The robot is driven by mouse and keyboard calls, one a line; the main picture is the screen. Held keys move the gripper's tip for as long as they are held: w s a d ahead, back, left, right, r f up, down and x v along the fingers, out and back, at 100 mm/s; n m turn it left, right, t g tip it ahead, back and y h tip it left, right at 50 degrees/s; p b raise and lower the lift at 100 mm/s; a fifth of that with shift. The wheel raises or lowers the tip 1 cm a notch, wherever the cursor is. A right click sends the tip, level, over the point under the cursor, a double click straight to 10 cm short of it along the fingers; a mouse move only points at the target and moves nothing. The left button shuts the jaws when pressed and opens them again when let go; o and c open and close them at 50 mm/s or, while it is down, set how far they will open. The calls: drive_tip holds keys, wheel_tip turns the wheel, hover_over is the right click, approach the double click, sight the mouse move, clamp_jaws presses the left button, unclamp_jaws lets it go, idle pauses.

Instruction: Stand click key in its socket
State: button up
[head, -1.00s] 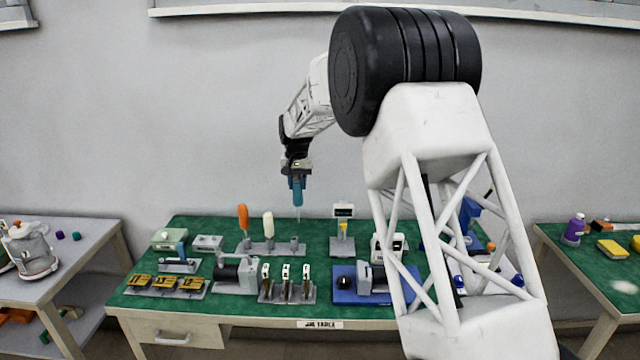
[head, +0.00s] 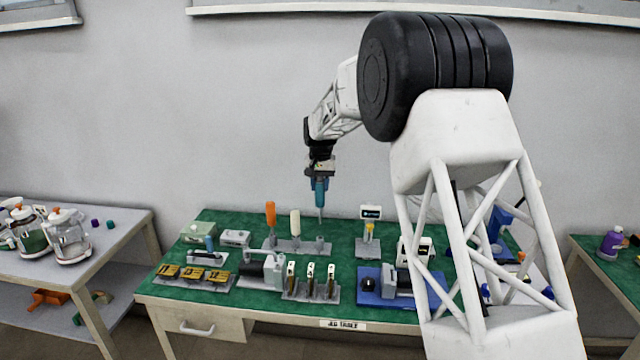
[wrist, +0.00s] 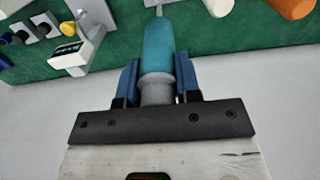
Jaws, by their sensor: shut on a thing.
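The click key, a teal-handled tool with a thin grey shaft (head: 320,191), hangs upright from my gripper (head: 319,178), tip down. In the wrist view my gripper (wrist: 158,85) has its blue fingers shut on both sides of the grey collar at the top of the teal handle (wrist: 160,50). A grey rack (head: 297,252) on the green table holds an orange-handled tool (head: 270,214) and a cream-handled tool (head: 295,223). Its right-hand socket (head: 320,243) is empty. The shaft tip appears just above this socket, apart from it; exact alignment is unclear.
A small display stand (head: 370,225) is right of the rack. Grey holders with several cards (head: 310,282) and a blue-based device (head: 395,287) are in front.

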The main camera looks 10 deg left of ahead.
wheel_tip(320, 180, down, 10)
drive_tip(key=shift+r, duration=0.15)
idle(1.6)
drive_tip(key=shift+f, duration=0.3)
idle(1.1)
drive_tip(key=o, duration=1)
drive_tip(key=shift+r, duration=3.9)
